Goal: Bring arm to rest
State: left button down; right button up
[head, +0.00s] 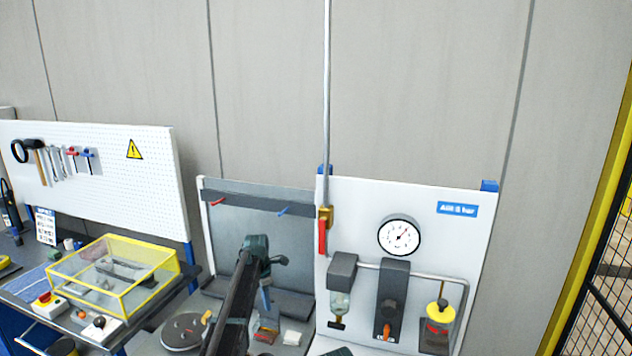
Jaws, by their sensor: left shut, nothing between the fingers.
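My left arm (236,305) rises from the bottom edge in the head view, in front of a grey-backed work station. My left gripper (265,300) hangs below the arm's dark upper end, small and partly hidden by the arm. It is shut and empty. My right gripper is not in view. No wrapped coil can be made out.
A round grey disc (184,332) lies left of my arm, with small red and white items right of it. A yellow-framed clear box (115,272) stands left. An air panel (355,215) with a gauge (399,235) stands right. Yellow-posted fencing edges the far right.

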pick_arm(q)
jog(key=s+d+f+m+b, duration=0.3)
jog(key=s+m, duration=0.6)
jog(key=s, duration=0.5)
jog(key=s+d+f+m+y+b, duration=0.1)
jog(key=s+d+f+m+b, duration=0.2)
jog(key=s+f+m+b, duration=0.3)
jog(key=s+d+f+m+y+b, duration=0.1)
jog(key=s+d+f+m+b, duration=0.3)
jog(key=s+m, duration=0.9)
jog(key=s+f, duration=0.1)
jog(key=s, duration=0.8)
jog(key=shift+m, duration=0.3)
